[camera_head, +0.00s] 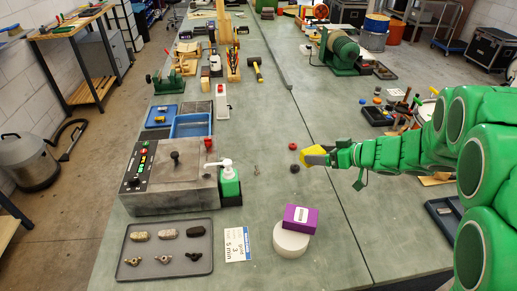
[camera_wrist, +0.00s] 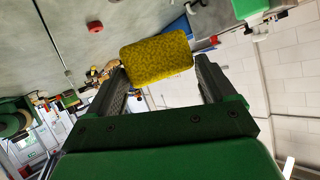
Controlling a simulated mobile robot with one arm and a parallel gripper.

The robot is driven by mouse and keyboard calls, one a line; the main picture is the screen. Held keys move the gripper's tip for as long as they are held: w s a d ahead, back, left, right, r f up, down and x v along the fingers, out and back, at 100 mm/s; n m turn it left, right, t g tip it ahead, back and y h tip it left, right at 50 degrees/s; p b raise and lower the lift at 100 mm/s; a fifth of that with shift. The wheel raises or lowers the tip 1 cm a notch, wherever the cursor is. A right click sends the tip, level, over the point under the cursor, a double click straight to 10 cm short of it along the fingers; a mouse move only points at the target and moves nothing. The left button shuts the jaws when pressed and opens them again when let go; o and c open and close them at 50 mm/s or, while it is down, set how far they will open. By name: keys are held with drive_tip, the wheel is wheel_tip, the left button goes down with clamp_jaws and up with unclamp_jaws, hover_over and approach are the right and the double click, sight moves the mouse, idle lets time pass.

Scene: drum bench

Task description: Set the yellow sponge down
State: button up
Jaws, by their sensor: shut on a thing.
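The yellow sponge (camera_wrist: 157,58) is a rounded block held between the two fingers of my gripper (camera_wrist: 160,78) in the wrist view. In the head view the sponge (camera_head: 314,156) shows as a small yellow shape at the tip of my green arm, right of the bench's middle. My gripper (camera_head: 328,155) is shut on it. It appears to be held above the bench top (camera_head: 262,205), but the exact height cannot be told.
A red round piece (camera_head: 292,146) and a dark disc (camera_head: 295,168) lie close left of the sponge. A green pump bottle (camera_head: 229,183), a purple box (camera_head: 300,218) on a white round thing (camera_head: 291,241) and a grey tray (camera_head: 166,250) stand nearer. Bare bench lies between them.

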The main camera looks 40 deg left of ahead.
drive_tip(key=s+a+r+n+g+h, duration=0.1)
drive_tip(key=s+a+n+g, duration=0.15)
drive_tip(key=a, duration=0.55)
drive_tip(key=s+a+r+n+g, duration=0.1)
drive_tip(key=a+n+g, duration=0.15)
drive_tip(key=a, duration=0.55)
drive_tip(key=w+a+f, duration=0.8)
drive_tip(key=shift+w+a+f, duration=0.15)
drive_tip(key=shift+a+f, duration=0.15)
drive_tip(key=shift+a, duration=0.1)
drive_tip(key=shift+w+a+f, duration=0.3)
drive_tip(key=shift+w+f, duration=0.05)
drive_tip(key=shift+f, duration=0.1)
drive_tip(key=shift+w+a+f, duration=0.2)
drive_tip(key=shift+a+f, duration=0.05)
drive_tip(key=shift+f, duration=1.6)
drive_tip(key=shift+f, duration=0.1)
